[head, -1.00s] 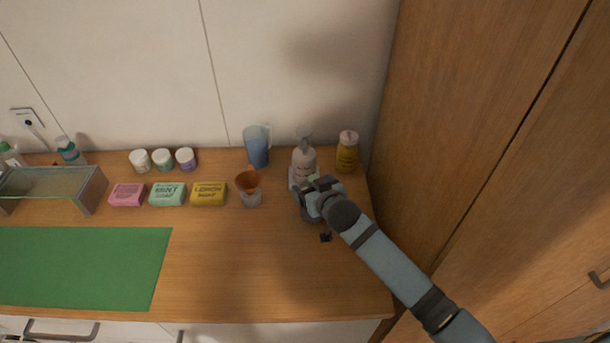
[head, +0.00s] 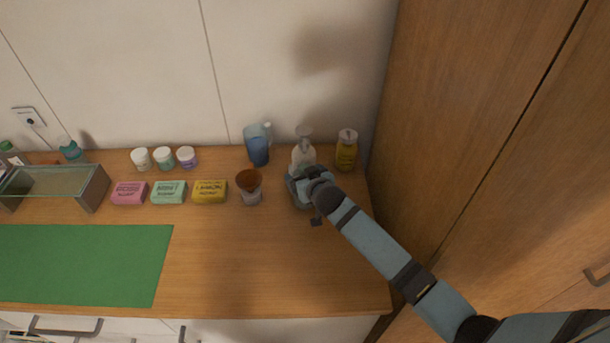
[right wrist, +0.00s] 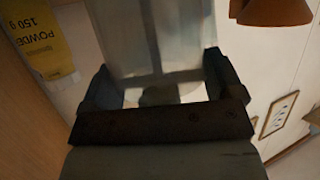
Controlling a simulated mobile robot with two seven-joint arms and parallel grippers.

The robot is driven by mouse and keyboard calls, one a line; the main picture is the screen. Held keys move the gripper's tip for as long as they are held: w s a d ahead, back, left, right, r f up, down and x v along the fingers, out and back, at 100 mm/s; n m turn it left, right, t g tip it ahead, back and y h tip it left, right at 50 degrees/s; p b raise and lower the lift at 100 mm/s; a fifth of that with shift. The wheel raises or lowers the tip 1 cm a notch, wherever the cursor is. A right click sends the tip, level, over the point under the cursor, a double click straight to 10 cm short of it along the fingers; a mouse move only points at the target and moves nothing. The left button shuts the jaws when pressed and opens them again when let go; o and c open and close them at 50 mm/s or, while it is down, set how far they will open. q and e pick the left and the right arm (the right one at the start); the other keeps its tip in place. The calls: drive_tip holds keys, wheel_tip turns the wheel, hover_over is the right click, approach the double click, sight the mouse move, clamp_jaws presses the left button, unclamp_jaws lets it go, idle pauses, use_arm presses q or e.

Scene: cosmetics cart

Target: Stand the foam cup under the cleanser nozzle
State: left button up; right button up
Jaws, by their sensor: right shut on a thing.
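The cleanser bottle (head: 303,155) is pale with a pump nozzle on top and stands at the back right of the counter. My right gripper (head: 302,177) is right in front of it, low down, and covers its lower part. In the right wrist view my gripper (right wrist: 163,88) is shut on a pale, see-through thing (right wrist: 150,66), which looks like the foam cup. The head view hides most of this cup behind the gripper. I cannot tell whether it touches the counter or the bottle. My left gripper is not in view.
A yellow powder bottle (head: 347,150) stands right of the cleanser, near the tall wooden cabinet (head: 450,130). To the left are a blue pitcher (head: 257,147), a clear vessel with a brown cone (head: 250,187) and a yellow soap box (head: 210,191).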

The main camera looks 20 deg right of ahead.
drive_tip(key=shift+f, duration=0.2)
drive_tip(key=o, duration=1.3)
drive_tip(key=shift+c, duration=0.2)
drive_tip(key=shift+r, duration=0.25)
drive_tip(key=shift+s, duration=0.3)
drive_tip(key=b+v, duration=0.1)
drive_tip(key=v, duration=1)
drive_tip(key=shift+s, duration=0.15)
drive_tip(key=shift+s, duration=0.1)
